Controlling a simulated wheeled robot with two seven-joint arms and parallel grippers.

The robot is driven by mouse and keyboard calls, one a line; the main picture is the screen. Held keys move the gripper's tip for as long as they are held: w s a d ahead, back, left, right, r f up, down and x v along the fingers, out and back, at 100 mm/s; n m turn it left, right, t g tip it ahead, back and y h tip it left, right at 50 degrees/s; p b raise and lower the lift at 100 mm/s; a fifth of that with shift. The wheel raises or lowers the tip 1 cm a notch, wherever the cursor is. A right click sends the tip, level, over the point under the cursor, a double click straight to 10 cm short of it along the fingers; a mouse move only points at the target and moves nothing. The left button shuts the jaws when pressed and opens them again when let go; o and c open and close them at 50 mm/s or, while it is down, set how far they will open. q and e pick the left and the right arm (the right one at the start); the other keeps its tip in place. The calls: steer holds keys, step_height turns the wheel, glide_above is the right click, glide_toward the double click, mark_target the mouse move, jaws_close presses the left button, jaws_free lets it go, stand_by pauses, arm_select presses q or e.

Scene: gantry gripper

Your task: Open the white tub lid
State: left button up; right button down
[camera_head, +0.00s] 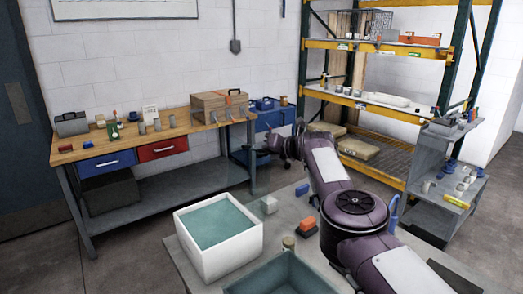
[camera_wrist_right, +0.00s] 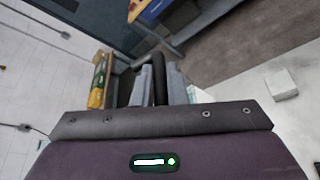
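The white tub (camera_head: 226,266) is an open-looking square box on the near grey table. A flat teal surface (camera_head: 214,222) shows inside its rim; I cannot tell whether this is a lid, contents or the tub floor. My right arm comes in from the lower right, and my right gripper (camera_head: 275,146) is up beyond the tub, to its upper right and apart from it. My left gripper is not in view.
A teal-grey bin (camera_head: 283,275) stands just right of the tub. A pale block (camera_head: 269,204), an orange-and-dark block (camera_head: 306,227) and a small round jar (camera_head: 288,243) lie nearby. A wooden workbench (camera_head: 150,136) stands behind at left, shelving (camera_head: 388,55) at right.

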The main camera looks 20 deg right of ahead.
steer(key=c, duration=1.5)
jaws_free()
steer(key=shift+f, duration=0.2)
steer(key=shift+o, duration=0.2)
steer(key=b+v, duration=0.3)
steer(key=v, duration=0.4)
steer(key=shift+s+d+r, duration=0.15)
steer(key=shift+s+d, duration=0.05)
steer(key=shift+s, duration=0.1)
